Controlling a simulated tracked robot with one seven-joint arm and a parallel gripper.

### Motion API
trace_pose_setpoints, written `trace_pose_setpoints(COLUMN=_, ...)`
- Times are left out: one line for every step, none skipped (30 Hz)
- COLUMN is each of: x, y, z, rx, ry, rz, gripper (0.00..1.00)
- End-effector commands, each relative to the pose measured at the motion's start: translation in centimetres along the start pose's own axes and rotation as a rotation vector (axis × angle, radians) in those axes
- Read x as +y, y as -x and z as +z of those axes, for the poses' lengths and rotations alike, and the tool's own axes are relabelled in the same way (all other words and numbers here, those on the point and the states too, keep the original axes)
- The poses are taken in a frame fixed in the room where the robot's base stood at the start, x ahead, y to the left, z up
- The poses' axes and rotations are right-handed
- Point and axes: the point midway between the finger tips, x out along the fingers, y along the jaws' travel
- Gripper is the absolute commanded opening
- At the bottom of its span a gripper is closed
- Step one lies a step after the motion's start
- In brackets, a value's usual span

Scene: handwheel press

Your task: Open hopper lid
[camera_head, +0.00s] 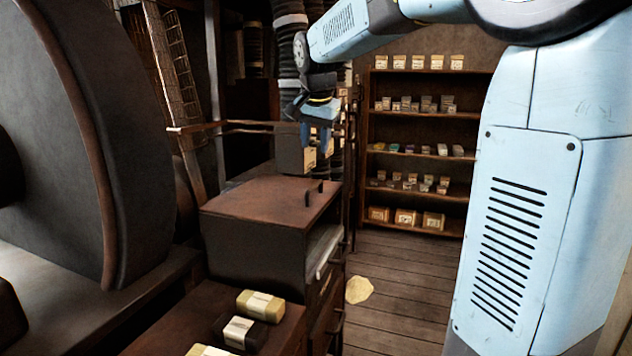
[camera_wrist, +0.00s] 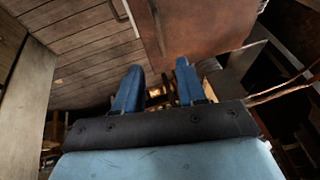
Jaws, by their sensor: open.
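The hopper lid (camera_head: 262,203) is a flat, rust-brown panel, lying closed on top of a dark box in the head view. A small dark handle (camera_head: 314,192) stands up near its right edge. The lid also shows in the wrist view as a brown panel (camera_wrist: 215,28) at the top. My gripper (camera_head: 317,140) hangs above and beyond the lid's far right side, apart from the handle. In the wrist view its two blue fingers (camera_wrist: 157,80) are spread with nothing gripped between them.
Wrapped blocks (camera_head: 260,305) lie on a brown surface in front of the box. A large dark wheel (camera_head: 85,130) fills the left. Shelves (camera_head: 415,150) of small boxes stand at the back. Wooden floor (camera_head: 400,290) lies open to the box's right, with a pale patch on it.

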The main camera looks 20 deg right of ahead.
Motion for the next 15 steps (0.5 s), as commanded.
trace_pose_setpoints(x=0.0, y=-0.5, z=0.0, rx=-0.001, ry=0.000, rz=0.001, gripper=0.40)
trace_pose_setpoints(x=0.0, y=-0.8, z=0.0, rx=-0.001, ry=0.000, rz=0.001, gripper=0.40)
trace_pose_setpoints(x=0.0, y=-1.4, z=0.1, rx=-0.002, ry=0.000, rz=0.001, gripper=0.40)
trace_pose_setpoints(x=0.0, y=-1.8, z=0.1, rx=-0.003, ry=0.001, rz=0.002, gripper=0.40)
trace_pose_setpoints(x=0.1, y=-2.3, z=0.1, rx=-0.003, ry=0.001, rz=0.003, gripper=0.40)
trace_pose_setpoints(x=0.0, y=-3.0, z=0.1, rx=-0.003, ry=0.001, rz=0.002, gripper=0.40)
trace_pose_setpoints(x=0.0, y=-3.5, z=0.1, rx=-0.003, ry=0.001, rz=0.002, gripper=0.40)
trace_pose_setpoints(x=0.0, y=-4.1, z=0.1, rx=-0.003, ry=0.001, rz=0.002, gripper=0.40)
trace_pose_setpoints(x=0.1, y=-4.8, z=0.1, rx=-0.003, ry=0.001, rz=0.002, gripper=0.40)
trace_pose_setpoints(x=0.1, y=-5.3, z=0.1, rx=-0.004, ry=0.001, rz=0.003, gripper=0.40)
trace_pose_setpoints(x=0.1, y=-5.9, z=0.1, rx=-0.003, ry=0.001, rz=0.002, gripper=0.40)
trace_pose_setpoints(x=0.1, y=-6.6, z=0.1, rx=-0.003, ry=0.001, rz=0.002, gripper=0.40)
trace_pose_setpoints(x=0.1, y=-7.1, z=0.1, rx=-0.003, ry=0.001, rz=0.002, gripper=0.40)
trace_pose_setpoints(x=0.1, y=-7.6, z=0.1, rx=-0.002, ry=0.001, rz=0.002, gripper=0.40)
trace_pose_setpoints(x=0.1, y=-8.3, z=0.1, rx=-0.004, ry=0.001, rz=0.003, gripper=0.40)
